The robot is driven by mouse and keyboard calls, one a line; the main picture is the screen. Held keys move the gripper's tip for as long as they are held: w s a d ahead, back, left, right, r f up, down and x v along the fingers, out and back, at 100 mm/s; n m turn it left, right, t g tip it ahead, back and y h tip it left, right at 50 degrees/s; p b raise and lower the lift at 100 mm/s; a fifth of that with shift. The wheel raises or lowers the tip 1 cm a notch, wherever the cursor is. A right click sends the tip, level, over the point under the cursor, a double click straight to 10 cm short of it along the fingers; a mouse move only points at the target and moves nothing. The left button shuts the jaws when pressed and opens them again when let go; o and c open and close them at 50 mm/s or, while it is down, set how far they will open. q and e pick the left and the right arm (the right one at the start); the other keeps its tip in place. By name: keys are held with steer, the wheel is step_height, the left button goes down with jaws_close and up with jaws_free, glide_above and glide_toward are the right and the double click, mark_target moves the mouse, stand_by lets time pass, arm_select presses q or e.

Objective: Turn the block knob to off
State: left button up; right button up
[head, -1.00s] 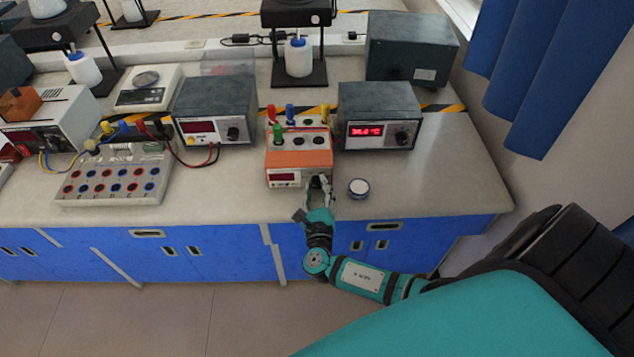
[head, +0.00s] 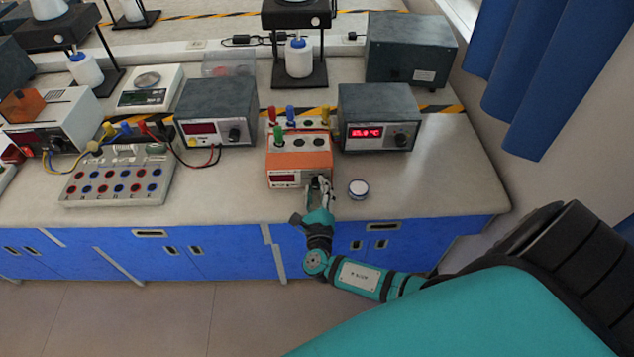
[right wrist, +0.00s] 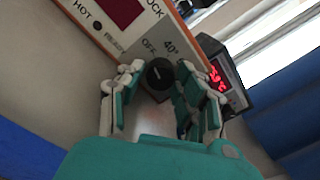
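The block heater (head: 298,160) is an orange-fronted unit with sockets on top and a small dark display. In the right wrist view its black block knob (right wrist: 159,75) sits below the printed OFF and 40° marks. The knob's pale pointer mark is small and seems to lean up-left, toward OFF. My right gripper (head: 320,181) is at the lower right of the heater's front. In the right wrist view its fingertips (right wrist: 160,69) lie close on both sides of the knob and appear closed on it. My left gripper is not in view.
A grey unit with a lit red display (head: 378,117) stands right of the heater, another grey unit (head: 216,110) left. A small round white-lidded container (head: 358,188) sits just right of my gripper. Bare bench (head: 440,185) lies farther right.

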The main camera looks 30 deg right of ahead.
steer(key=shift+o, duration=1.3)
steer(key=shift+s, duration=0.1)
steer(key=v, duration=1.2)
steer(key=shift+d, duration=0.1)
steer(key=s+d+f+m+g+y, duration=0.2)
steer(key=s+f+m+g, duration=0.35)
steer(key=f, duration=0.65)
steer(key=s+d+f+m+g+y, duration=0.2)
steer(key=s+f+m+g, duration=0.35)
steer(key=f, duration=0.75)
steer(key=s+a+f+m+g+y, duration=0.1)
steer(key=s+a+f+m+y, duration=0.1)
steer(key=s+f+m, duration=0.2)
steer(key=s+a+f+m+g+y, duration=0.1)
steer(key=s+f+m, duration=0.3)
steer(key=s+m, duration=0.7)
steer(key=s+a+f+m+g+y, duration=0.1)
steer(key=s+a+f+m+y, duration=0.1)
steer(key=s+m, duration=0.6)
step_height(320, 180, down, 2)
steer(key=shift+a+f+y, duration=0.1)
steer(key=shift+a+y, duration=0.2)
steer(key=shift+a, duration=0.35)
